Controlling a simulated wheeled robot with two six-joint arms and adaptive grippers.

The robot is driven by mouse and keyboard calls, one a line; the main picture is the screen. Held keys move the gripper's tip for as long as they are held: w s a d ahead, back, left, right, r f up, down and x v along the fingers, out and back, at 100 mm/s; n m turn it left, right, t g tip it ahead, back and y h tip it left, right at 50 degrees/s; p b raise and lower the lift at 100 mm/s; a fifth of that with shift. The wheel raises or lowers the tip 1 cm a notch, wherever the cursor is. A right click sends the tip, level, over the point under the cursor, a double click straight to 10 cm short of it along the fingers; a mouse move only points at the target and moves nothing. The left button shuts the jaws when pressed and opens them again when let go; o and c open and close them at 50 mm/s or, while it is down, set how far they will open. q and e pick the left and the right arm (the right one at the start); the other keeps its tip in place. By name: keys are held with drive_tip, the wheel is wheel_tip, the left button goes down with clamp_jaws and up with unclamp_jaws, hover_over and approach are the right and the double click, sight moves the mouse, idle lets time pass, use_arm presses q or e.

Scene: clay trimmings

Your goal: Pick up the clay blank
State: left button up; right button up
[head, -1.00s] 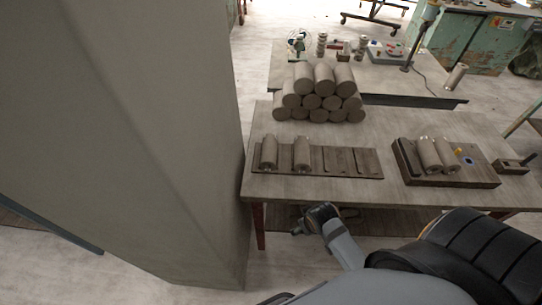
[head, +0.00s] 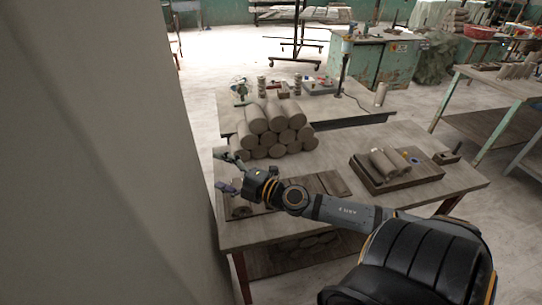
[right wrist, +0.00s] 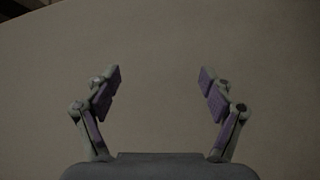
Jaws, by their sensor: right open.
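Several grey-brown clay cylinders lie stacked in a pile (head: 252,121) on the wooden table (head: 405,135). A flat slotted board (head: 330,184) lies in front of the pile, largely hidden by my right arm. A clay cylinder (head: 238,193) shows at its left end, partly covered. My right gripper (head: 219,170) is open and empty over the table's left end, left of the pile, with its fingers pointing left. The right wrist view shows the open fingers (right wrist: 160,82) with nothing between them, facing a plain grey-brown surface. My left gripper is out of view.
A big grey pillar (head: 110,170) stands close by the table's left end, beside my right fingers. A thick board (head: 420,174) with two cylinders (head: 385,162) lies at the right. A second table (head: 350,108) with small tools is behind.

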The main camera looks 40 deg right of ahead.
wheel_tip(320, 180, down, 9)
drive_tip(key=s+d+n+g, duration=0.2)
drive_tip(key=s+n+g, duration=0.1)
drive_tip(key=n+g, duration=0.55)
drive_tip(key=d+g+h, duration=0.1)
drive_tip(key=d+h, duration=0.1)
drive_tip(key=d, duration=0.3)
drive_tip(key=s+d+f+n+g+h, duration=0.1)
drive_tip(key=d+h, duration=0.2)
drive_tip(key=d, duration=0.3)
drive_tip(key=s+d+f+g+h, duration=0.1)
drive_tip(key=d+h, duration=0.1)
drive_tip(key=d, duration=0.3)
drive_tip(key=shift+d+n+g, duration=0.3)
drive_tip(key=shift+n+g, duration=0.05)
drive_tip(key=b+x, duration=0.5)
drive_tip(key=b, duration=0.6)
drive_tip(key=shift+f, duration=0.3)
drive_tip(key=shift+b, duration=0.4)
drive_tip(key=shift+w+r, duration=0.1)
drive_tip(key=shift+r, duration=0.05)
